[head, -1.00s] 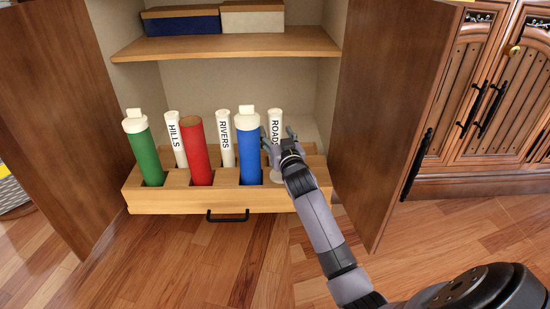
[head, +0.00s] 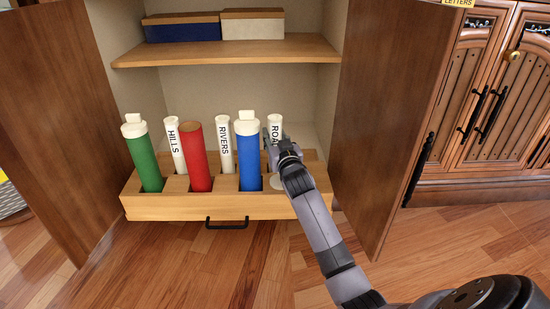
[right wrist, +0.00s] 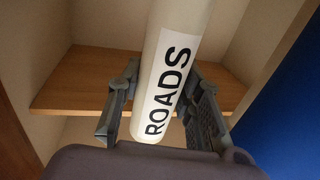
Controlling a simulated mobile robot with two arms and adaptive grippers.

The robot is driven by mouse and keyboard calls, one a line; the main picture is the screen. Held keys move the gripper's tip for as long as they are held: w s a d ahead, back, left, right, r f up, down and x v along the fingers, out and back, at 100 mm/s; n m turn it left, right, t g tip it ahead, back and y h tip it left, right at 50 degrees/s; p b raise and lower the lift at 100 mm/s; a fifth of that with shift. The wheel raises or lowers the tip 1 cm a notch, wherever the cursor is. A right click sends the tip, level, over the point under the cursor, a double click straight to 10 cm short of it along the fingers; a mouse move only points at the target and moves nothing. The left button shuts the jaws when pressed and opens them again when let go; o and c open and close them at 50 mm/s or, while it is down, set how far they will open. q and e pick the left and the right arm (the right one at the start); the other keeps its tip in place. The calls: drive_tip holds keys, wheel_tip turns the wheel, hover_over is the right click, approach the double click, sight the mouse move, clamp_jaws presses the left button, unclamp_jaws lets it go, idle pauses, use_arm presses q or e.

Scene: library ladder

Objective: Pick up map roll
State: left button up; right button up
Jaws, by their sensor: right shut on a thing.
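The white map roll labelled ROADS (head: 275,125) stands at the right end of the back row in the wooden drawer rack (head: 180,207). In the right wrist view the ROADS roll (right wrist: 176,65) runs between the two fingers. My right gripper (head: 275,145) is shut on this roll; it also shows in the right wrist view (right wrist: 160,100). My arm hides the roll's lower part in the head view. White rolls labelled HILLS (head: 176,145) and RIVERS (head: 224,147) stand in the same row. My left gripper is not in view.
Green (head: 143,157), red (head: 196,160) and blue (head: 248,160) tubes stand in the front row, the blue one close to my gripper. A shelf (head: 230,50) with boxes is above. Open cabinet doors flank the rack, the right door (head: 390,110) near my arm.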

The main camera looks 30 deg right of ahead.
clamp_jaws()
drive_tip(key=shift+r, duration=0.1)
